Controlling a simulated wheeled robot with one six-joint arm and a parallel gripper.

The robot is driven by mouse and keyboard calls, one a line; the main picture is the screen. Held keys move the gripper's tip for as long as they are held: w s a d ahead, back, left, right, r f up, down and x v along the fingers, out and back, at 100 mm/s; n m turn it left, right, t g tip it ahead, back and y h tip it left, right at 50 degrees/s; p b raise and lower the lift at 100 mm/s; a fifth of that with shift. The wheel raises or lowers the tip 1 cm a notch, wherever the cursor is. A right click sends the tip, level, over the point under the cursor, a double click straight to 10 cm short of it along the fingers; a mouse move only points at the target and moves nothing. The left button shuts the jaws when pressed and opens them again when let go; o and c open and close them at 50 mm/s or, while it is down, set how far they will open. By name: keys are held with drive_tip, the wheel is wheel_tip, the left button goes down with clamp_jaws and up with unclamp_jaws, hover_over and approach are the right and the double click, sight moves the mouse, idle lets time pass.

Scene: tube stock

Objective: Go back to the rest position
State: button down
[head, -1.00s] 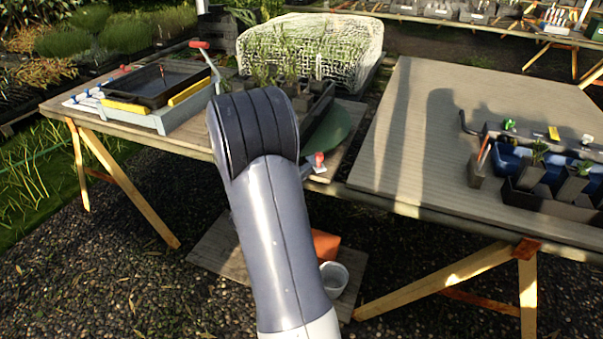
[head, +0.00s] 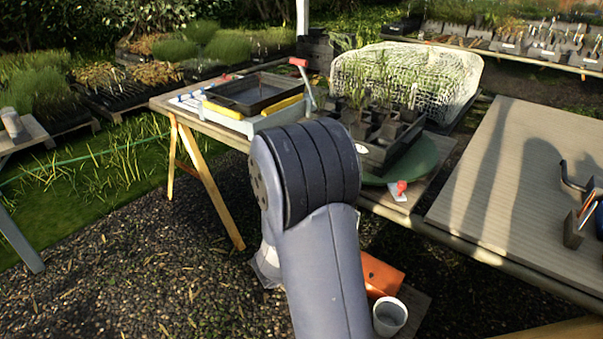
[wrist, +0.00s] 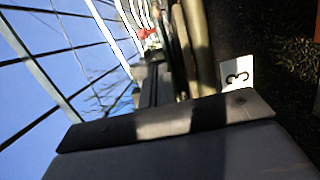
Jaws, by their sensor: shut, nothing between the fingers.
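My arm (head: 315,240) rises in the head view in front of the left bench; its dark ribbed elbow hides part of that bench's front edge. My gripper is hidden in the head view. In the wrist view, my gripper (wrist: 165,125) shows close up as a dark edge across a grey body; it is shut and I see nothing held. The wrist view is tilted, with blue sky behind glazing bars on the left.
A grey-topped bench (head: 520,170) stands right. An orange box (head: 380,275) and white pot (head: 389,316) sit low. Gravel lies open at left.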

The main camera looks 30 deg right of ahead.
idle(0.3)
approach(392, 193)
drive_tip(key=w+d, duration=0.2)
drive_tip(key=d, duration=0.2)
drive_tip(key=d+p, duration=0.1)
drive_tip(key=shift+s+d+r, duration=0.1)
drive_tip(key=shift+s+d, duration=0.1)
drive_tip(key=shift+s, duration=0.05)
drive_tip(key=shift+s+d, duration=0.2)
drive_tip(key=shift+d, duration=0.25)
